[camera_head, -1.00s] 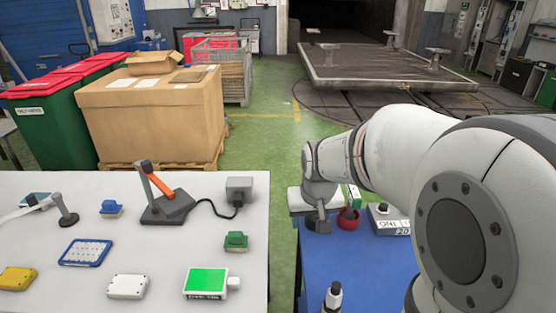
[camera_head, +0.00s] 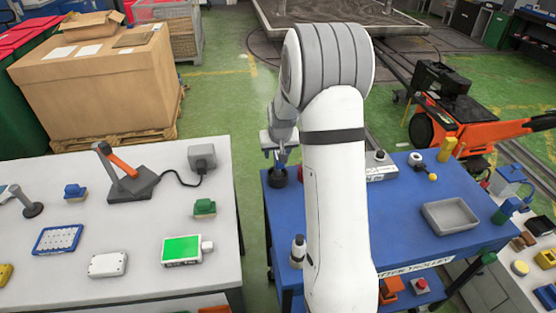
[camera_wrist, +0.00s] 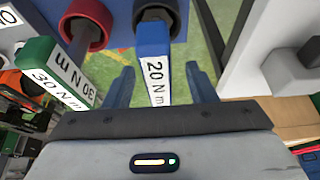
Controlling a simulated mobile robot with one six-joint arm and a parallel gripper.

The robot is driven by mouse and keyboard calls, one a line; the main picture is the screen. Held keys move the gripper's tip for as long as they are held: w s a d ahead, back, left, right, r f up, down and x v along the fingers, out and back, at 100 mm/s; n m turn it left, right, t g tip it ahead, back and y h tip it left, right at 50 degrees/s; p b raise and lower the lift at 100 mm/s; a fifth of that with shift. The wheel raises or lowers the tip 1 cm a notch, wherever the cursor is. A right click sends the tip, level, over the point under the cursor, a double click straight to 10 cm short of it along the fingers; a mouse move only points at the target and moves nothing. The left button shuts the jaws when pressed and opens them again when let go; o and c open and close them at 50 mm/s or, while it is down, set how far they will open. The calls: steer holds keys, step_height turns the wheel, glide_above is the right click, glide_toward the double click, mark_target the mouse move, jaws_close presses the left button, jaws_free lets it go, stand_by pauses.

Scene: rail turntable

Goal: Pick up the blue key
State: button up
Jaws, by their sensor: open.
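The blue key (camera_wrist: 152,48) carries a white "20 N m" label and shows in the wrist view between my gripper's two fingers. Its far end meets a dark round holder (camera_wrist: 154,14). My gripper (camera_wrist: 160,90) is open, with a finger on each side of the key's near end; I cannot tell whether they touch it. A green key (camera_wrist: 62,74) labelled "30 N m" is left of it, by a red round holder (camera_wrist: 88,22). In the head view my gripper (camera_head: 280,153) is above a dark cup (camera_head: 277,178) at the blue trolley's far left corner.
The blue trolley (camera_head: 400,235) also bears a grey tray (camera_head: 450,215), a white box (camera_head: 380,167) and a bottle (camera_head: 298,250). A white table (camera_head: 140,235) with several devices is at left, across a floor gap. An orange machine (camera_head: 470,125) stands behind right.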

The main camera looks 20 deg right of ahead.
steer(key=shift+d+p+x, duration=0.2)
steer(key=shift+p+x, duration=0.4)
steer(key=shift+x, duration=1.55)
steer(key=shift+c, duration=0.3)
steer(key=shift+r, duration=0.1)
jaws_close()
